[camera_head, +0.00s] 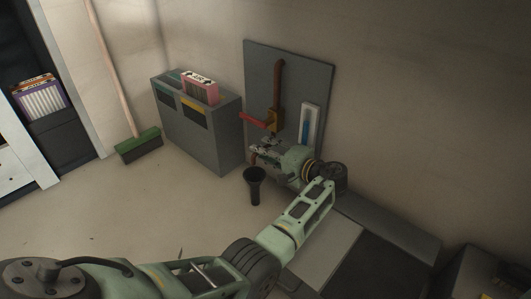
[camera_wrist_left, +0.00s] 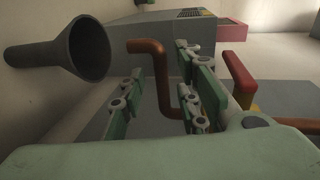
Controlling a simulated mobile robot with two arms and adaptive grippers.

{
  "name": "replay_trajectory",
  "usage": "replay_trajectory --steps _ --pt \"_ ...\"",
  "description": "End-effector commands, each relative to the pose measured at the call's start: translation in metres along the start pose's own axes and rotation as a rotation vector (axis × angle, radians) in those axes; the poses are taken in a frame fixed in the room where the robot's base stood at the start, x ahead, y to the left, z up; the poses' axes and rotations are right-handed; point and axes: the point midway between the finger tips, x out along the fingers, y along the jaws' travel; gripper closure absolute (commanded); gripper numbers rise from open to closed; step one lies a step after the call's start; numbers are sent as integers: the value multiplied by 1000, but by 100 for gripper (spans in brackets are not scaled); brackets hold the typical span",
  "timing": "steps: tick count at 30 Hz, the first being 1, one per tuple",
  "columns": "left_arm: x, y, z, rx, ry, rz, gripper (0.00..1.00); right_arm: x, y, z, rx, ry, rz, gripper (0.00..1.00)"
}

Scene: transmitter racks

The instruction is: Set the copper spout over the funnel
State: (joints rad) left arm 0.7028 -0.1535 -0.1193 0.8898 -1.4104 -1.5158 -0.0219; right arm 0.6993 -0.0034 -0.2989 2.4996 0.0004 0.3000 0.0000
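The copper spout (camera_wrist_left: 162,82) is a bent pipe in the left wrist view. It stands between the fingers of my left gripper (camera_wrist_left: 158,98), with a gap to the left finger; the right finger is close and I cannot tell if it touches. The gripper is open. In the head view my left gripper (camera_head: 262,153) is in front of the wall panel, below the valve, and mostly hides the spout. The dark funnel (camera_head: 254,176) is below and left of the gripper, wide mouth up. It also shows in the left wrist view (camera_wrist_left: 88,50), apart from the spout's end. My right gripper is out of view.
The grey panel (camera_head: 262,75) carries a copper pipe (camera_head: 278,82), a brass valve with a red handle (camera_head: 254,122) and a blue gauge (camera_head: 308,125). A grey cabinet (camera_head: 220,140) with a pink box (camera_head: 200,88) stands to the left. A broom (camera_head: 138,148) leans farther left.

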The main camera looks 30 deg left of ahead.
Motion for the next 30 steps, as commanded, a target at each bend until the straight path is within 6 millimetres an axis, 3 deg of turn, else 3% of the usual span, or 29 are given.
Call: replay_trajectory --steps 15,30 --pt "-70 1 0 2 2 1 70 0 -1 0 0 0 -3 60" --pt "-74 1 0 1 1 1 70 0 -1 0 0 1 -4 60"
